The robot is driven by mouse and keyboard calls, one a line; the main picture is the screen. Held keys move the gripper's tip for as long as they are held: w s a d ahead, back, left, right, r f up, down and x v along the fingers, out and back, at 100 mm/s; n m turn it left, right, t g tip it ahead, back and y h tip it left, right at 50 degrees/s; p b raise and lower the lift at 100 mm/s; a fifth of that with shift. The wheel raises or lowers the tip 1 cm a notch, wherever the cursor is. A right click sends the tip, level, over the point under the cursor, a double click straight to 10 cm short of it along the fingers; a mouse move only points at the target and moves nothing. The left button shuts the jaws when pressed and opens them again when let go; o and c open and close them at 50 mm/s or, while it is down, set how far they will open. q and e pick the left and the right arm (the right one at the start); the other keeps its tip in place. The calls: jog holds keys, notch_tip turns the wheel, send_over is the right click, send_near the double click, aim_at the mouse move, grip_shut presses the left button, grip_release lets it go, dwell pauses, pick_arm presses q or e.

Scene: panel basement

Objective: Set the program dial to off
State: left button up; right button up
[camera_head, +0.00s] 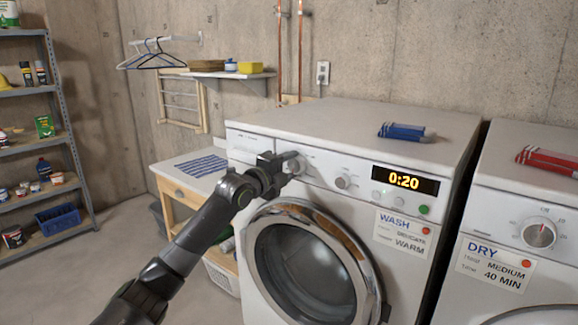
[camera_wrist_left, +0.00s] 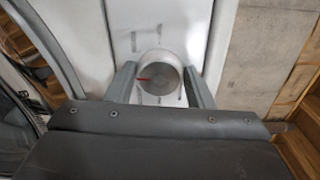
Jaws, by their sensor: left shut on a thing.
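The white washer (camera_head: 340,135) has a control panel with a large dial at its left (camera_head: 297,166). My left gripper (camera_head: 284,165) is at this dial, reaching in from the left, and covers part of it. In the left wrist view the round grey dial face (camera_wrist_left: 160,79) sits between the two fingers of my left gripper (camera_wrist_left: 160,85), which is shut on it. A red pointer mark on the dial points to the left of that view. The printed marks around it are too small to read. My right gripper is not in view.
A smaller knob (camera_head: 343,181), a display reading 0:20 (camera_head: 405,180) and a green button (camera_head: 424,209) lie right of the dial. The round washer door (camera_head: 305,262) is shut below. A dryer (camera_head: 530,220) stands at the right. A wooden table (camera_head: 190,175) stands at the left.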

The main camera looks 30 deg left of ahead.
pick_arm(q)
jog(key=n+p, duration=0.1)
jog(key=n, duration=0.4)
jog(key=shift+f+n, duration=0.1)
jog(key=shift+n, duration=0.2)
jog(key=n+p, duration=0.2)
jog(key=n, duration=0.2)
jog(key=shift+f, duration=0.1)
jog(key=n+p, duration=0.2)
jog(key=n, duration=0.3)
jog(key=shift+d, duration=0.15)
jog(key=n+p, duration=0.3)
jog(key=n, duration=0.1)
jog(key=shift+d+n, duration=0.1)
jog(key=shift+n, duration=0.2)
jog(key=n+p, duration=0.4)
jog(key=n, duration=0.1)
jog(key=shift+d, duration=0.1)
jog(key=n+p, duration=0.2)
jog(key=n, duration=0.3)
jog(key=shift+d+p, duration=0.1)
jog(key=shift+p, duration=0.2)
jog(key=n, duration=0.2)
jog(key=shift+n, duration=0.3)
jog(key=n, duration=0.5)
jog(key=shift+p, duration=0.3)
jog(key=shift+n, duration=0.3)
